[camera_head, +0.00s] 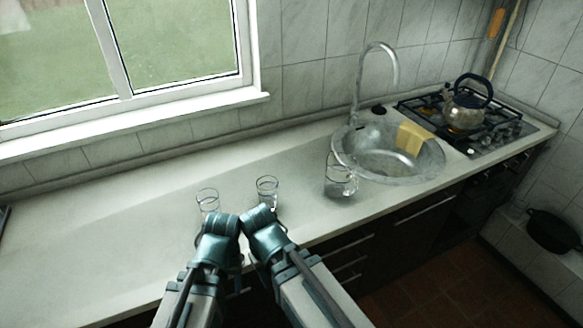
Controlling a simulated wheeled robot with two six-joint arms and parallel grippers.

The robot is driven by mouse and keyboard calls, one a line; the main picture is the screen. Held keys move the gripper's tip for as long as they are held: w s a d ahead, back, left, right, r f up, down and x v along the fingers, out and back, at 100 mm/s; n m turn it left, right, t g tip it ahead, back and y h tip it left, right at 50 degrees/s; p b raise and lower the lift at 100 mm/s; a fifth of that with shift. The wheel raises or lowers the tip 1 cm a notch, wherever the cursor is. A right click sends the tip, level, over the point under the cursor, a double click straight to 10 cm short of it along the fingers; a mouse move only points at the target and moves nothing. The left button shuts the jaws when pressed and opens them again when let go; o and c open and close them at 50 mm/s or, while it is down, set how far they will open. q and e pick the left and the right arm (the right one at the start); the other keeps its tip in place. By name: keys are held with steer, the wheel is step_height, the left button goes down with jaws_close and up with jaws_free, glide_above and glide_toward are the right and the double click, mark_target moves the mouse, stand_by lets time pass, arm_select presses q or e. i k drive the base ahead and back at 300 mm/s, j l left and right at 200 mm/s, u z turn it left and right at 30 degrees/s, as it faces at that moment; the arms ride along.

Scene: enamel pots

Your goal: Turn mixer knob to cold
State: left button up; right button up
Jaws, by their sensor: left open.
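The mixer (358,93) is a tall grey tap with an arched spout, standing at the back left of the round metal sink (432,165). Its knob is too small to make out clearly. A small dark round thing (378,110) sits right of the mixer's base; I cannot tell what it is. My left gripper (241,262) is mostly hidden by my own arm links at the front of the counter. It is open and empty, well left of and nearer than the mixer. My right gripper is hidden behind its arm.
Two clear glasses (267,190) (208,200) stand just beyond my arms. A glass vessel (341,181) stands by the sink's left edge. A yellow cloth or sponge (411,137) is at the sink. A kettle (466,108) stands on the hob (497,140). The left counter (110,225) is clear.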

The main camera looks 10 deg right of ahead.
mark_target(355, 120)
steer(key=l+u, duration=0.15)
steer(key=l, duration=0.3)
steer(key=k+l+u, duration=0.15)
steer(key=l, duration=0.3)
steer(key=l+u, duration=0.15)
steer(key=l, duration=0.3)
steer(key=k+l+u, duration=0.15)
steer(key=l, duration=0.3)
steer(key=k+l+u, duration=0.15)
steer(key=l, duration=0.3)
steer(key=i, duration=0.05)
